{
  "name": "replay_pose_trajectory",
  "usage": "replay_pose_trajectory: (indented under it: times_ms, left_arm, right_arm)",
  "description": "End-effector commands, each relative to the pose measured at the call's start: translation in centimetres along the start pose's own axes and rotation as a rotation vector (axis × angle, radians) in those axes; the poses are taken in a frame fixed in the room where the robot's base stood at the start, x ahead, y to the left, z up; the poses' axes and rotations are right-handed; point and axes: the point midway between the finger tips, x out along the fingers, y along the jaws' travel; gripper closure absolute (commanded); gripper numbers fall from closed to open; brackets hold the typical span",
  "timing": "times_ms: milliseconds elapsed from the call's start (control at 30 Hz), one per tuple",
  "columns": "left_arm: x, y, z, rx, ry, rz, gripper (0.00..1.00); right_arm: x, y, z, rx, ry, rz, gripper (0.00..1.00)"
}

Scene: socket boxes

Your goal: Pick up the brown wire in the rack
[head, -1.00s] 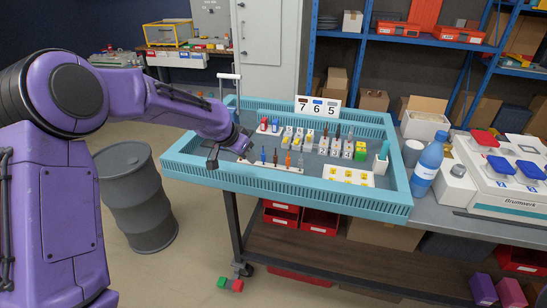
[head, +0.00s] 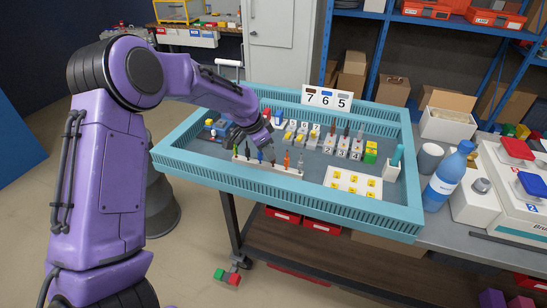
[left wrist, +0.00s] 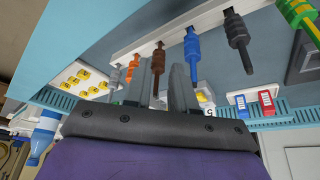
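The white rack (head: 265,168) stands near the front left of the teal tray, with a row of upright wires in it. The brown wire (left wrist: 158,55) is in the rack, between the orange wire (left wrist: 132,68) and the blue wire (left wrist: 192,45). My left gripper (left wrist: 160,80) is open. In the left wrist view its two fingers lie on either side of the brown wire, with gaps showing. In the head view the left gripper (head: 262,147) is over the rack and partly hides the wires. My right gripper is not in view.
Dark (left wrist: 236,35), green-yellow (left wrist: 300,15) and grey (left wrist: 114,75) wires share the rack. Socket boxes stand behind it. A white plate with yellow pieces (head: 354,184) lies to the right. The teal tray's front wall (head: 300,202) is close to the rack.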

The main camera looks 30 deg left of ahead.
Motion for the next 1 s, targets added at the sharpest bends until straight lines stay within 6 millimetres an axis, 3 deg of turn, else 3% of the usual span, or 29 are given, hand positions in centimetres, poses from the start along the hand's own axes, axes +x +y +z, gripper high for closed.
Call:
replay_pose_trajectory:
  times_ms: [100,267,433,533,867,1000]
  left_arm:
    - [2.2,0.2,-0.3,0.002,-0.005,0.002,0.75]
    - [3.7,0.2,-0.4,0.003,-0.002,0.001,0.75]
    - [3.7,0.2,-0.5,0.004,-0.001,0.001,0.75]
    - [3.7,0.2,-0.5,0.004,-0.001,0.001,1.0]
    - [3.6,0.2,-0.6,0.005,0.0,0.001,1.0]
    - [2.6,0.2,-1.1,0.005,0.002,-0.001,1.0]
  right_arm:
    - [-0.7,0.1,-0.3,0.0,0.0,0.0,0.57]
    - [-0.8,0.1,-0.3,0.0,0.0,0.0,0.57]
    - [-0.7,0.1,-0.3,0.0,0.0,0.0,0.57]
    - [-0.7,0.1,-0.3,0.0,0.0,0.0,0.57]
    - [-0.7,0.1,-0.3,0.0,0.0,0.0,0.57]
    - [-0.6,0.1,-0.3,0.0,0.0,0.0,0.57]
